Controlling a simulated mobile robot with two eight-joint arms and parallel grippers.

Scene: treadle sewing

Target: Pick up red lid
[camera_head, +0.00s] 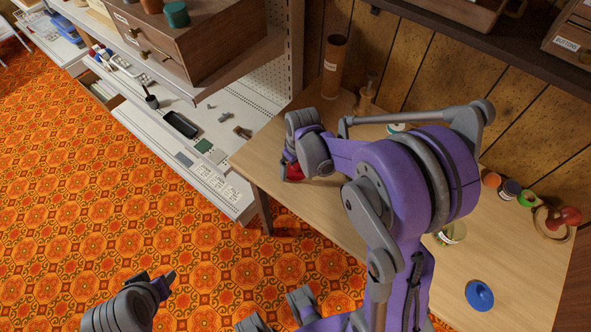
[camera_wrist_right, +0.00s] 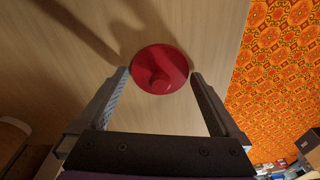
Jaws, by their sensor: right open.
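The red lid (camera_wrist_right: 160,68) is round with a knob on top and lies on the wooden table. In the head view the red lid (camera_head: 294,172) is mostly covered by my right gripper (camera_head: 293,160). In the right wrist view my right gripper (camera_wrist_right: 160,76) is open, with one finger on each side of the lid near its rim. I cannot tell whether either finger touches it. My left gripper (camera_head: 160,281) is low over the patterned floor, far from the lid. Its jaw gap is not clear.
A blue lid (camera_head: 479,295) lies at the table's front right. A glass jar (camera_head: 452,233) stands behind it, and small jars and a bowl (camera_head: 552,224) sit at the right. A tall brown cylinder (camera_head: 333,66) stands at the back. A pegboard and drawers (camera_head: 180,40) stand left of the table.

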